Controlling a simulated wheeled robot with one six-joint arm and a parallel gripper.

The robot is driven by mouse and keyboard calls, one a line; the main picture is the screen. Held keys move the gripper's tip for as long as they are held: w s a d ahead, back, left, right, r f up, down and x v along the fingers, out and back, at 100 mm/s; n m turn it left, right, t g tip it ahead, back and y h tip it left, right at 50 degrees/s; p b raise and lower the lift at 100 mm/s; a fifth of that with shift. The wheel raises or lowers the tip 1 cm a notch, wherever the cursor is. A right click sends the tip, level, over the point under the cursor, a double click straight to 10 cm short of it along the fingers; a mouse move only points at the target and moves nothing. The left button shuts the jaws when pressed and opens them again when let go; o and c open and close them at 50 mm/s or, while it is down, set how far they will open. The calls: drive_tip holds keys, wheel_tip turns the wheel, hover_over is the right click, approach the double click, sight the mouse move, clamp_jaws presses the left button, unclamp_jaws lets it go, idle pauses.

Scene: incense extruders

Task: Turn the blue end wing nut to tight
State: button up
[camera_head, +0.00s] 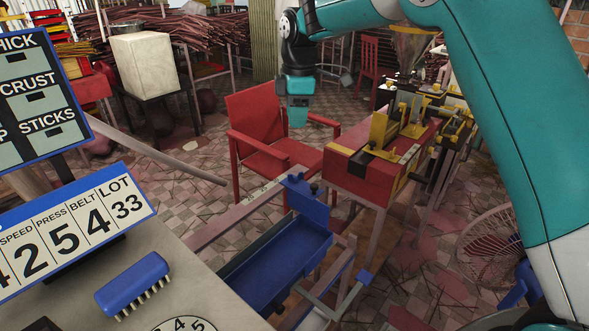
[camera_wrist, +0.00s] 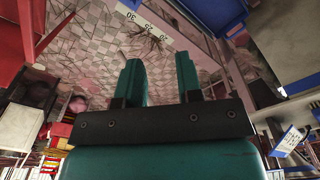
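A blue trough (camera_head: 245,273) with an upright blue end plate (camera_head: 304,204) stands on a frame in the lower middle of the head view. A small dark knob (camera_head: 314,188) sits by that plate; I cannot tell whether it is the blue end wing nut, or how tight any nut is. My gripper (camera_head: 298,117) hangs above and behind the plate, in front of the red chair, touching nothing. In the wrist view, the two teal fingers (camera_wrist: 160,82) are apart with nothing between them. Blue parts (camera_wrist: 212,14) show beyond them at the top.
A red and yellow extruder bench (camera_head: 360,180) stands to the right, and a red armchair (camera_head: 265,145) behind the trough. A table with a number board (camera_head: 75,240) and blue brush (camera_head: 133,284) is at lower left. A marked scale (camera_wrist: 160,22) shows in the wrist view.

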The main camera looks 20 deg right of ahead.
drive_tip(key=n, duration=0.2)
hover_over(295, 177)
wheel_tip(295, 177, down, 4)
drive_tip(key=r, duration=0.1)
drive_tip(key=f, duration=0.1)
drive_tip(key=shift+h, duration=0.3)
drive_tip(key=f+p, duration=0.1)
drive_tip(key=f, duration=0.7)
drive_tip(key=f+p, duration=0.2)
drive_tip(key=f, duration=0.7)
drive_tip(key=shift+w+d+f+p, duration=0.1)
drive_tip(key=shift+w+p, duration=0.1)
drive_tip(key=shift+p, duration=0.1)
drive_tip(key=shift+c, duration=0.2)
clamp_jaws()
